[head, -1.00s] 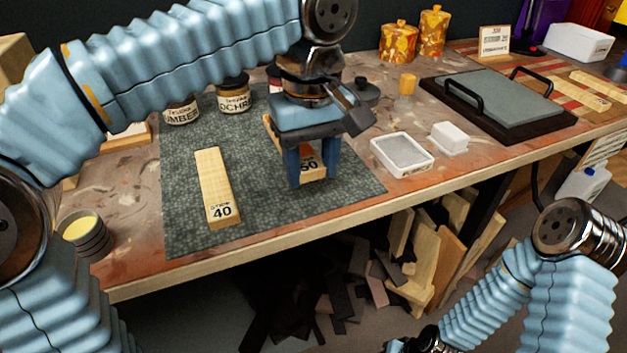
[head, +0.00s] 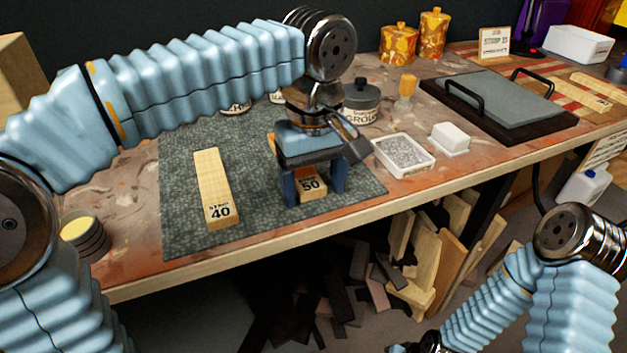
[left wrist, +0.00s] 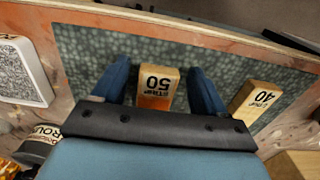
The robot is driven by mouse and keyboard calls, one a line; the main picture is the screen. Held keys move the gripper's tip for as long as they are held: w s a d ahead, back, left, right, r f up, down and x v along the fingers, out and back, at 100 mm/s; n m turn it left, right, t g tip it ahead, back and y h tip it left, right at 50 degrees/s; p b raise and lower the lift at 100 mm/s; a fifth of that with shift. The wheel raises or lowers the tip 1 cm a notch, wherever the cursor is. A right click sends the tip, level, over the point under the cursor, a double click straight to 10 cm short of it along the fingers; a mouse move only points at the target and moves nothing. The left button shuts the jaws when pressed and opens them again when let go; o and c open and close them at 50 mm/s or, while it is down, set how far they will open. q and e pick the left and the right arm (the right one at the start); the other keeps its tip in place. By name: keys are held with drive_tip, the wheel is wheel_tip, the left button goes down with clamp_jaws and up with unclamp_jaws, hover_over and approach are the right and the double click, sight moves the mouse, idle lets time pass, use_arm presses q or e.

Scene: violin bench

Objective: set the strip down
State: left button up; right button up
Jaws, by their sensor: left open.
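The strip marked 50 (head: 312,187) is a pale wooden piece with an orange patch. It lies on the dark green mat (head: 255,205), its far part hidden by my left gripper (head: 316,196). That gripper is open above the strip, one finger on each side of it. In the left wrist view the strip (left wrist: 158,84) shows between the two fingers (left wrist: 160,88), with a gap on both sides. A second strip, marked 40 (head: 212,188), lies on the mat to the left. My right gripper (head: 412,347) is at the bottom edge, mostly cut off.
A white tray of grey grit (head: 403,155) and a white block (head: 450,138) stand right of the mat. A dark jar (head: 361,100) and a brush (head: 406,92) stand behind. A tin (head: 85,236) stands at the left front. Mat between the strips is clear.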

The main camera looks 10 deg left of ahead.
use_arm(q)
wheel_tip(320, 180, up, 12)
drive_tip(key=p, duration=0.3)
drive_tip(key=shift+r, duration=0.1)
